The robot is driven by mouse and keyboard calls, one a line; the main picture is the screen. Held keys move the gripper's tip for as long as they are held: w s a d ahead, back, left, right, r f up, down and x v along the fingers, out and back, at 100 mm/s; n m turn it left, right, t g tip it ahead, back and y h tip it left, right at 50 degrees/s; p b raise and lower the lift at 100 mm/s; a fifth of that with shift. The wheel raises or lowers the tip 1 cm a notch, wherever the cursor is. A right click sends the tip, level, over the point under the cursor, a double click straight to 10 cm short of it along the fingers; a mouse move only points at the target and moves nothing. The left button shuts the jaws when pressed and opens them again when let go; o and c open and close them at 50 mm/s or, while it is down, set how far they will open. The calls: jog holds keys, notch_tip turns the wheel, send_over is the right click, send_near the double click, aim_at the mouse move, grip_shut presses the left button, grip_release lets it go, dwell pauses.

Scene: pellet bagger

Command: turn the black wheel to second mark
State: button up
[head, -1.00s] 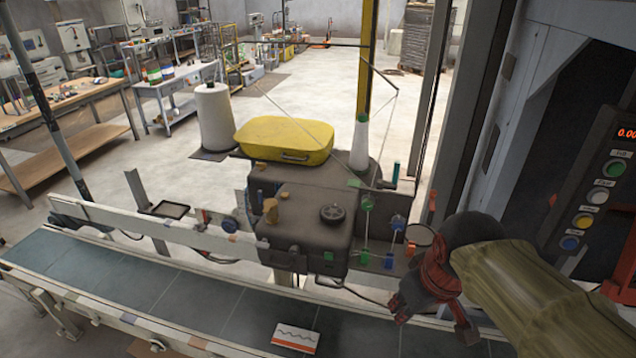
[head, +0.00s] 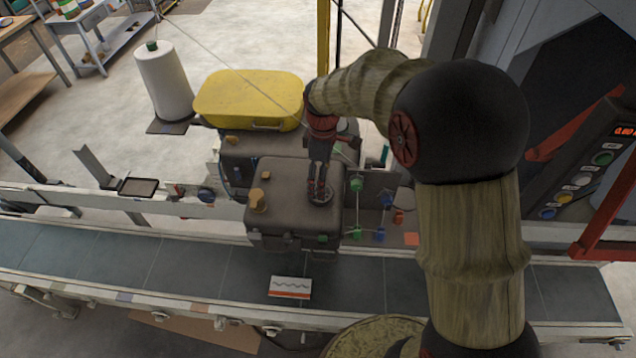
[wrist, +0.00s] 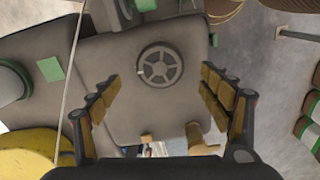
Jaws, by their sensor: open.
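The black wheel (wrist: 160,66) is a small spoked handwheel on top of the dark machine housing (wrist: 120,62). A small pale mark shows near its left rim in the wrist view; I cannot make out any numbered marks around it. In the head view the wheel (head: 321,197) is partly covered by my gripper (head: 319,186). My gripper is open above the wheel. In the wrist view its yellow-padded fingers (wrist: 161,78) stand apart on either side, with the wheel between and slightly beyond the tips. I see no contact.
An orange-tan knob (head: 257,199) stands left of the wheel on the housing. A yellow lidded case (head: 248,99) sits behind it. Green and blue fittings (head: 356,184) are close on the right. A conveyor (head: 190,265) runs in front, carrying a white-and-orange packet (head: 290,287).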

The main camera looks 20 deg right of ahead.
notch_tip(320, 180, down, 6)
jog(key=shift+r+p, duration=0.1)
jog(key=shift+p, duration=0.25)
jog(key=shift+c, duration=1.3)
jog(key=c, duration=0.9)
